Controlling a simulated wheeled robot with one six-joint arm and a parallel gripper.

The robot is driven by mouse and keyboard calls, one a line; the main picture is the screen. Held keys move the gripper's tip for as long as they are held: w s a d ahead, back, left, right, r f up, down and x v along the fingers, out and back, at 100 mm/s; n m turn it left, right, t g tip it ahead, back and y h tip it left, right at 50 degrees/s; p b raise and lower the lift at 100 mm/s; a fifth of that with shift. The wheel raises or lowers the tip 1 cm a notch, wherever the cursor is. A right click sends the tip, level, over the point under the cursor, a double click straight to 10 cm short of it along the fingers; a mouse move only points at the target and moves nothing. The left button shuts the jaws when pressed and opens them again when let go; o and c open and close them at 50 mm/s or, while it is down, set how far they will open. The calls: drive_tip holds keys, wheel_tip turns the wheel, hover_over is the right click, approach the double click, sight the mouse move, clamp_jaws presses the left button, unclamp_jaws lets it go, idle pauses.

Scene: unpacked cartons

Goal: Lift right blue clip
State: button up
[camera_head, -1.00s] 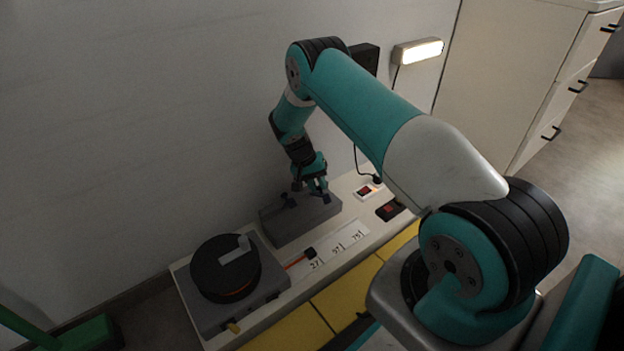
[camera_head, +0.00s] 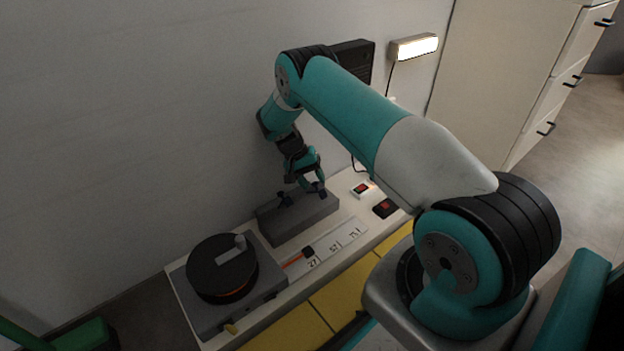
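The right blue clip (camera_head: 318,189) is a small dark blue piece on top of a grey block (camera_head: 300,221), near the block's right end. A matching left blue clip (camera_head: 285,199) sits on the block's left part. My gripper (camera_head: 313,187) points down at the right clip, its teal fingers close around or beside it. The fingers partly hide the clip. The picture is too small to show whether they press on it.
A grey box with a black round reel (camera_head: 222,268) stands left of the block on the white bench. A numbered strip (camera_head: 327,247) with a red pointer lies in front. Switches (camera_head: 384,208) sit to the right, and the wall is close behind.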

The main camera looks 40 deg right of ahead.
wheel_tip(320, 180, up, 20)
drive_tip(key=p, duration=0.9)
